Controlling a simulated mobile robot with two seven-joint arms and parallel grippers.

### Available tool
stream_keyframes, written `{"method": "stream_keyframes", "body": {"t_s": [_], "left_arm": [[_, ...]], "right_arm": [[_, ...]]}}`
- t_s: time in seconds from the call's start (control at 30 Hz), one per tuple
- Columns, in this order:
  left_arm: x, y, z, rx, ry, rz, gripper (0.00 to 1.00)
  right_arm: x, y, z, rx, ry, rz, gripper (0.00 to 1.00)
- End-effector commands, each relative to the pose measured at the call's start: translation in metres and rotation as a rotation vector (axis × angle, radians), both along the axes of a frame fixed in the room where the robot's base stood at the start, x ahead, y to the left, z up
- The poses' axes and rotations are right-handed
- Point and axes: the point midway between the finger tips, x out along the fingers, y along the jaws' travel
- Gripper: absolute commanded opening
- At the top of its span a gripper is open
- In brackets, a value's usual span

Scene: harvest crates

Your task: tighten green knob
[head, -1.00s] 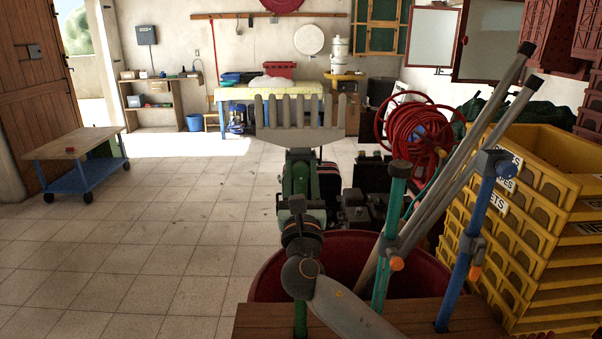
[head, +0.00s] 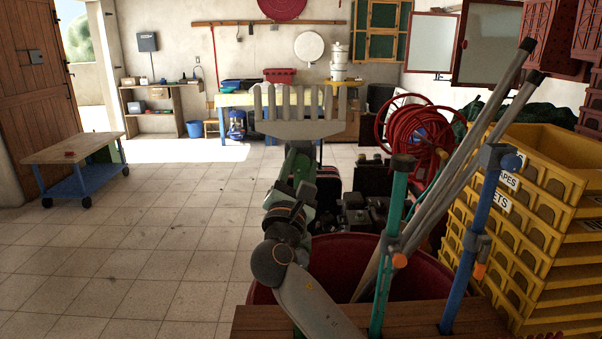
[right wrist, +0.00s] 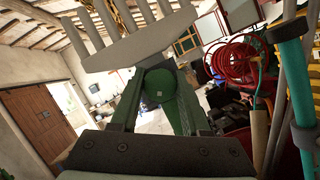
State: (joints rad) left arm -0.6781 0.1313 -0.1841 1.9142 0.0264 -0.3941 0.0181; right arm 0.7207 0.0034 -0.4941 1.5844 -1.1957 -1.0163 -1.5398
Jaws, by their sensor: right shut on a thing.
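The green knob (right wrist: 160,88) shows in the right wrist view as a rounded dark green shape between the green fingers of my right gripper (right wrist: 155,110). The fingers are shut on it from both sides. In the head view my right gripper (head: 297,168) reaches forward, just below a grey comb-like head with upright tines (head: 300,122). The knob is hidden there behind the gripper. The comb-like head also spans the top of the right wrist view (right wrist: 135,48). My left gripper is not in view.
A dark red tub (head: 345,255) stands close in front, beyond a wooden plank (head: 475,318). A teal post (head: 390,250) and a blue post (head: 470,250), each with an orange knob, stand to the right. Yellow stacked crates (head: 540,215) are farther right.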

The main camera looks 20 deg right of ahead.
Motion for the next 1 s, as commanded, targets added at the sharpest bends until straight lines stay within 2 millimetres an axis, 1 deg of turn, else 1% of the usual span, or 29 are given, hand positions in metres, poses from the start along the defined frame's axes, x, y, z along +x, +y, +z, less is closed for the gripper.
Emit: {"method": "stream_keyframes", "body": {"t_s": [0.03,0.1,0.4,0.8,1.0], "left_arm": [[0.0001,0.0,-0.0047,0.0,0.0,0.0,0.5],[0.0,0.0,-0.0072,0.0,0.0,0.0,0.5],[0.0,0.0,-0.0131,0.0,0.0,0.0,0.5],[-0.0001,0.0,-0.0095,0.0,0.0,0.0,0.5],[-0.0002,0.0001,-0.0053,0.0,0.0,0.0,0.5]], "right_arm": [[0.0004,0.0011,-0.0023,0.046,-0.012,0.001,0.0],[0.0004,0.0007,-0.0023,0.11,-0.029,0.001,0.0],[0.0002,0.0008,-0.001,0.384,-0.108,0.001,0.0],[0.0003,0.0003,0.0007,0.74,-0.211,0.0,0.0],[0.0003,0.0001,0.0007,0.884,-0.253,-0.001,0.0]]}}
